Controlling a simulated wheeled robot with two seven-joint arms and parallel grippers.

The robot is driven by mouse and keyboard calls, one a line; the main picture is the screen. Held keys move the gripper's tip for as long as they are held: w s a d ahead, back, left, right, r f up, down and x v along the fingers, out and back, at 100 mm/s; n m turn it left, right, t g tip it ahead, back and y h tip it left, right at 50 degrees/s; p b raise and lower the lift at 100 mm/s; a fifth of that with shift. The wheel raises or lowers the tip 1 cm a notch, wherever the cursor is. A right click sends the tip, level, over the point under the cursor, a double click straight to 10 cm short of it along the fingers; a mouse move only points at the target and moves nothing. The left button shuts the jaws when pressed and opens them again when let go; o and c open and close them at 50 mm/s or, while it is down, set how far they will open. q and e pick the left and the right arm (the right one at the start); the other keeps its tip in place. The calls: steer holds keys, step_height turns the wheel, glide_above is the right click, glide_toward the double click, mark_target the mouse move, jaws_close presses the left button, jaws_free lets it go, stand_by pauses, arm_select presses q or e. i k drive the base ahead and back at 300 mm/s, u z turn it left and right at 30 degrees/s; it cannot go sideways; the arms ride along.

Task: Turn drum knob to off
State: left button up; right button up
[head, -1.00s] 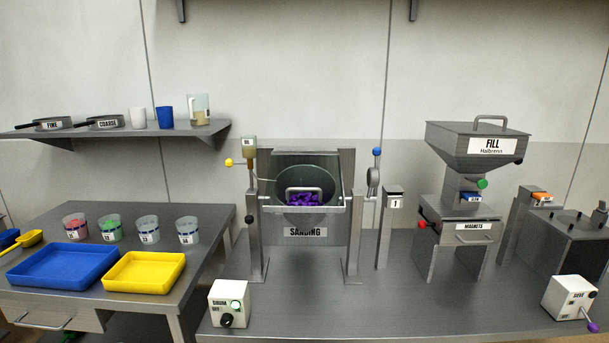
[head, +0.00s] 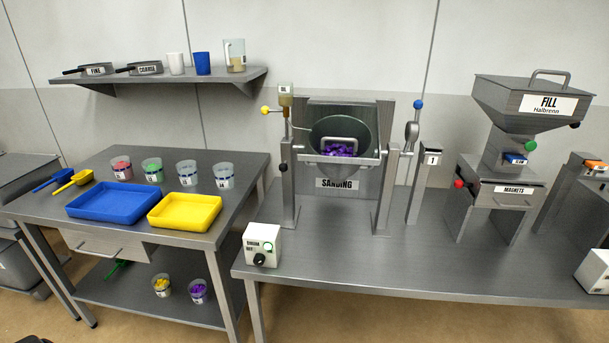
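The drum control box (head: 262,245) is a small white box at the front left corner of the right-hand steel bench. Its black drum knob (head: 259,259) is low on the front face, with a pale green-white button or lamp (head: 268,246) above it. The label beside the knob is too small to read fully. The drum (head: 340,135) is a dark green tilted bowl with purple pieces inside, in a steel frame labelled SANDING. Neither of my grippers is in the head view.
The left table (head: 150,240) holds a blue tray (head: 113,203), a yellow tray (head: 185,212) and several labelled cups. A gap separates table and bench. The floor in front is clear.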

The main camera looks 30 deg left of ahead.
mark_target(259, 259)
steer(key=u, duration=1.2)
steer(key=k, duration=0.35)
steer(key=z, duration=1.2)
